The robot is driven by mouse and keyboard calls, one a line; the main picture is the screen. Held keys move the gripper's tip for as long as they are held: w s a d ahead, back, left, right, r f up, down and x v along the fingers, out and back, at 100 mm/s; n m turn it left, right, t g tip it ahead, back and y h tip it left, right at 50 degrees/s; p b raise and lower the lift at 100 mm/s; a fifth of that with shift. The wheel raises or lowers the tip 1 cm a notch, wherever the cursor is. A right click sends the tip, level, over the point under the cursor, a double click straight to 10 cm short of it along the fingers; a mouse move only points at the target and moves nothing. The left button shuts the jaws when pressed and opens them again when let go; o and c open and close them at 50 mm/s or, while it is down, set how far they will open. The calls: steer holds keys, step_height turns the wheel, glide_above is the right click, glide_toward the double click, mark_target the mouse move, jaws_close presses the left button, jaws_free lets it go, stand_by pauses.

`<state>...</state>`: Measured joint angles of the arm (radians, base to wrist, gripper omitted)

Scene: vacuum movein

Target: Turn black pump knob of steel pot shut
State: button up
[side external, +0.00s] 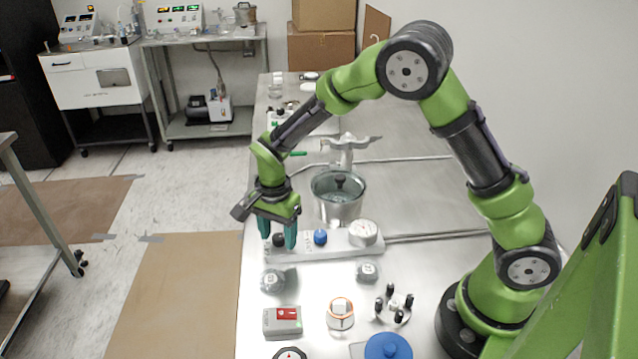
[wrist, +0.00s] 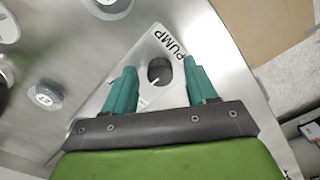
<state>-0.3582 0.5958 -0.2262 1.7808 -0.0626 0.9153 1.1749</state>
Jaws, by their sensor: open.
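The steel pot (side external: 340,212) stands on the steel table behind a pale manifold bar (side external: 300,249). The black pump knob (wrist: 159,69) sits on the bar's end plate, beside the printed word PUMP, in the wrist view. A white mark on the knob points toward the lower left there. My gripper (wrist: 159,68) is open, with one teal finger on each side of the knob and a visible gap on both sides. In the side view my gripper (side external: 278,232) points down over the bar's left end, and its fingers partly hide the knob. I cannot tell the exact fingertip height.
A blue knob (side external: 320,237) and a round gauge (side external: 363,232) sit farther right on the bar. In front are round weights (side external: 272,281), a grey box with a red switch (side external: 283,321) and an orange-ringed white piece (side external: 340,314). The table's left edge is close to my gripper.

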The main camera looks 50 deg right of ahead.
steer(key=c, duration=1.1)
steer(key=shift+o, duration=0.2)
steer(key=shift+n, duration=0.4)
steer(key=n, duration=0.3)
steer(key=shift+r+n, duration=0.1)
steer(key=shift+n, duration=0.3)
steer(key=n, duration=0.4)
steer(key=shift+n, duration=0.3)
steer(key=n, duration=0.8)
steer(key=shift+n, duration=0.3)
